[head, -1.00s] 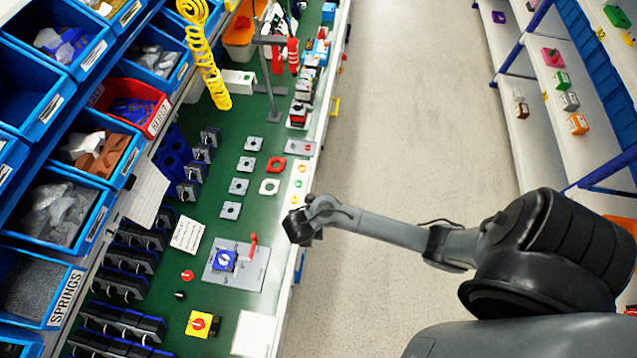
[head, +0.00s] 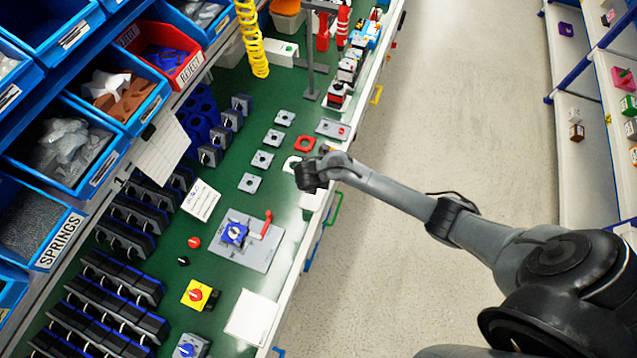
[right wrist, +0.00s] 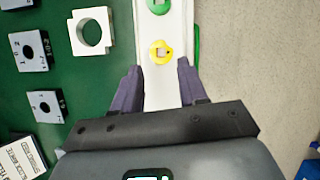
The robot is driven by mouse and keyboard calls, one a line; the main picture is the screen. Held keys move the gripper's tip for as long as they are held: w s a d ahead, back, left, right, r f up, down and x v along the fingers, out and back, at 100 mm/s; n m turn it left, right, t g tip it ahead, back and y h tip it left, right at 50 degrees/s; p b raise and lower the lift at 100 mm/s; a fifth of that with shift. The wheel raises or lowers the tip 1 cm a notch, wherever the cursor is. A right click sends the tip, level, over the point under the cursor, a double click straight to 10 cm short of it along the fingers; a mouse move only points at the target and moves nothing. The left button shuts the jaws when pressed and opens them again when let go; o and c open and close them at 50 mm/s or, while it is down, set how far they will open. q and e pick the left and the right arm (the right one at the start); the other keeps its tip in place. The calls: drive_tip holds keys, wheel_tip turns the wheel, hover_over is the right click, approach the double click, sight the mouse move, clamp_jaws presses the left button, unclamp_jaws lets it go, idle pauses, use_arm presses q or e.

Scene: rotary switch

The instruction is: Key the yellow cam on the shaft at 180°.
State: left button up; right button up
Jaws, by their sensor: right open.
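The yellow cam (right wrist: 160,52) is a small ring with a pale square centre and a dark mark on its right side. It lies on a white strip (right wrist: 172,85) in the right wrist view. My right gripper (right wrist: 160,85) is open and empty, its two dark fingers pointing at the strip just short of the cam. In the head view my right gripper (head: 308,178) is above the bench's right edge and hides the cam. A grey plate (head: 262,252) carries a blue unit (head: 234,234) with a white centre and a red lever (head: 266,224). I cannot make out the shaft clearly.
A green cam (right wrist: 160,6) lies beyond the yellow one. A white square plate (right wrist: 91,31) and grey square plates (right wrist: 30,50) lie to the left. A yellow block with a red knob (head: 196,293) stands nearer on the bench. The aisle floor is clear.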

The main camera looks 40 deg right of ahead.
drive_tip(key=shift+b+x, duration=0.7)
drive_tip(key=shift+x, duration=1.65)
drive_tip(key=shift+s+d, duration=0.1)
drive_tip(key=c, duration=0.7)
drive_tip(key=shift+o, duration=0.2)
